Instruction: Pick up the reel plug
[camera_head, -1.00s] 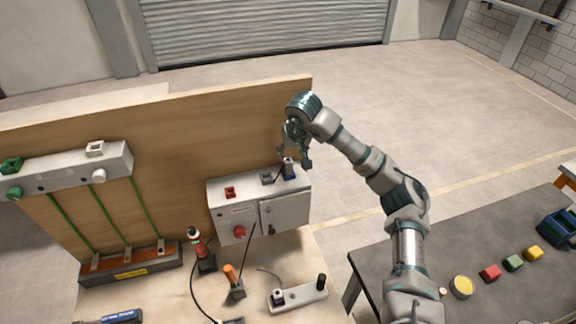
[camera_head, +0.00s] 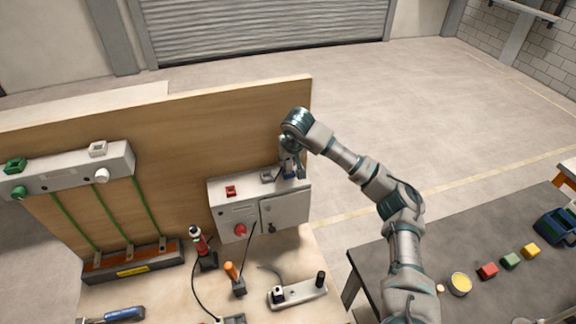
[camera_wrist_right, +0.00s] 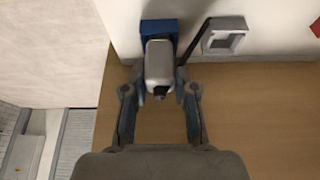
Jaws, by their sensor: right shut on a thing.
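The reel plug (camera_wrist_right: 158,62) appears as a pale grey body with a dark tip, in front of a blue socket (camera_wrist_right: 160,28) in the right wrist view. The blue socket stands on top of the grey control box (camera_head: 240,213) at its right end in the head view. My right gripper (camera_head: 292,168) is at that socket from above. In the wrist view its fingers are on both sides of the plug, shut on it. The plug is still at the socket; how deep it sits in it is hidden. My left gripper is not in view.
A grey empty-looking socket (camera_wrist_right: 222,38) and a red one (camera_head: 231,190) are beside the blue socket. A wooden panel (camera_head: 200,130) stands behind the box. Tools, a black cable and a small grey block (camera_head: 300,293) with a black post are on the bench in front.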

